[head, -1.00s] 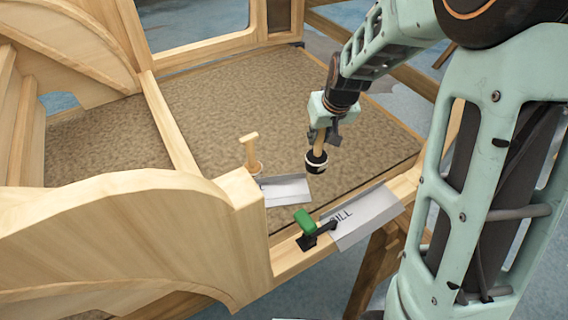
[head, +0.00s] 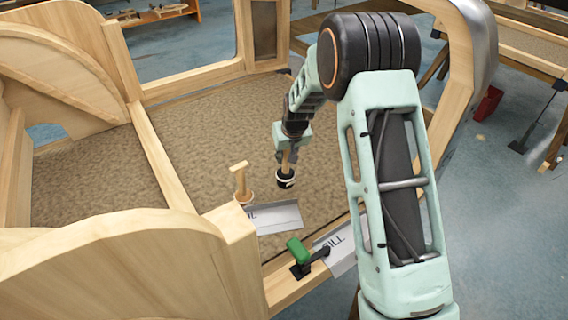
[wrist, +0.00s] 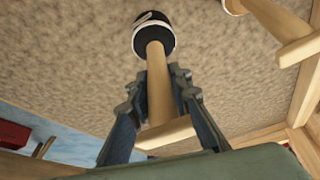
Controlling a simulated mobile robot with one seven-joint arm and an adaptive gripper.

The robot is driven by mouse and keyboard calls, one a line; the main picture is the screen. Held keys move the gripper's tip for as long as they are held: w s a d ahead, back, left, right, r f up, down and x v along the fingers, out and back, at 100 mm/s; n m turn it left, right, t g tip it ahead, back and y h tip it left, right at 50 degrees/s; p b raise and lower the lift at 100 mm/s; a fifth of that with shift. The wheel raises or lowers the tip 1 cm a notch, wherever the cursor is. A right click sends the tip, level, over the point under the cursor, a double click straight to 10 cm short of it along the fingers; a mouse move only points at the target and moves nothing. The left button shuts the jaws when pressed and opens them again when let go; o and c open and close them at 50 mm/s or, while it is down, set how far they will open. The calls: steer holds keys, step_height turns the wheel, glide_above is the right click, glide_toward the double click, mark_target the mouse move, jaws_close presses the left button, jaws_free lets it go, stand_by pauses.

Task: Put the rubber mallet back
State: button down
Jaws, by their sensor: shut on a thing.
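The rubber mallet has a black head with a white band and a wooden handle; its head (head: 286,180) hangs downward over the brown carpeted floor panel. My gripper (head: 287,155) is shut on its handle. In the wrist view, the fingers (wrist: 156,88) close around the wooden handle, with the black head (wrist: 153,34) beyond them. Whether the head touches the carpet is hard to tell. A second wooden T-handled tool (head: 240,180) with a round base stands upright to the left, apart from the mallet; it also shows at the upper right in the wrist view (wrist: 280,24).
A grey sheet (head: 275,217) lies on the carpet near the front. Another sheet marked "SILL" (head: 336,243) lies on the front rail beside a green-handled clamp (head: 298,250). A curved wooden panel (head: 130,260) rises at front left. The carpet behind the mallet is clear.

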mark_target(284, 162)
steer(key=shift+w+a+f, duration=0.2)
steer(key=shift+w+f, duration=0.3)
steer(key=shift+f, duration=0.1)
steer(key=shift+w+f, duration=0.1)
steer(key=shift+f, duration=1.5)
steer(key=shift+f, duration=0.15)
steer(key=c, duration=1.8)
jaws_free()
steer(key=shift+o, duration=0.2)
steer(key=shift+r, duration=0.5)
steer(key=v, duration=1.1)
steer(key=shift+s+r, duration=0.1)
steer(key=shift+s, duration=0.15)
